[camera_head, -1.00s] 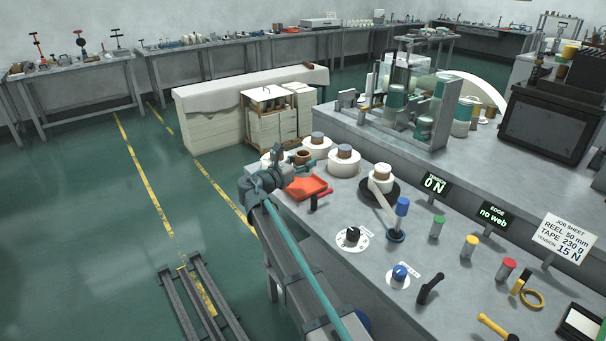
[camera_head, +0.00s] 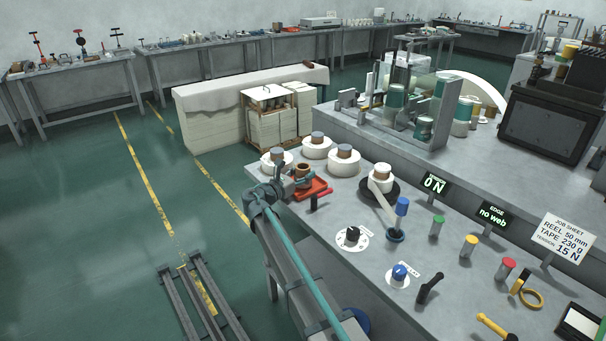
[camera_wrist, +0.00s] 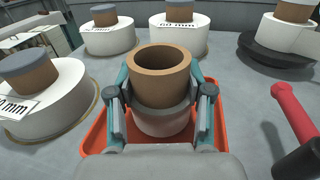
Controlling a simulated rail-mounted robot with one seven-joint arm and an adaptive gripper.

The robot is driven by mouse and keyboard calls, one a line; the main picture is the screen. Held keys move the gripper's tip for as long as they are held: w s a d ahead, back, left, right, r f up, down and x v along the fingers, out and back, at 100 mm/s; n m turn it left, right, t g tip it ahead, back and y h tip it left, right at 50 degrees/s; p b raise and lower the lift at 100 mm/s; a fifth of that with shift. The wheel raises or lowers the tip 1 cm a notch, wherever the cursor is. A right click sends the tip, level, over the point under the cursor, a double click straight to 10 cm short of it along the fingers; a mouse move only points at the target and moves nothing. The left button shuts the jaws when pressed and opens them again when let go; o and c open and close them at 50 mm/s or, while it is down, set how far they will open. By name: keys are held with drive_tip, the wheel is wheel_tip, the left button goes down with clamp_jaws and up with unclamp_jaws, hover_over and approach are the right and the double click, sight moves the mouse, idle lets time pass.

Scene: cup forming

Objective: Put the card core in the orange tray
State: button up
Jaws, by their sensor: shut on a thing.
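The card core is a short brown cardboard tube (camera_wrist: 159,75), upright with its open top showing in the wrist view. My gripper (camera_wrist: 161,95) is shut on it, one finger on each side. The orange tray (camera_wrist: 96,135) lies below and around the core in the wrist view, mostly hidden by the core and my gripper. A pale round shape shows under the core inside the tray. In the head view the core (camera_head: 303,170) and my gripper (camera_head: 290,181) are over the left part of the orange tray (camera_head: 318,190). Whether the core touches the tray floor I cannot tell.
White tape reels with grey-topped cores stand behind and left of the tray, including one marked 60 mm (camera_wrist: 178,35) and another at left (camera_wrist: 42,90). A red-handled tool (camera_wrist: 294,115) lies right of the tray. A reel on a black disc (camera_head: 380,185) stands further right.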

drive_tip(key=shift+f, duration=0.15)
drive_tip(key=o, duration=1.2)
drive_tip(key=shift+o, duration=0.2)
drive_tip(key=shift+r, duration=0.2)
drive_tip(key=b+v, duration=0.1)
drive_tip(key=v, duration=1.1)
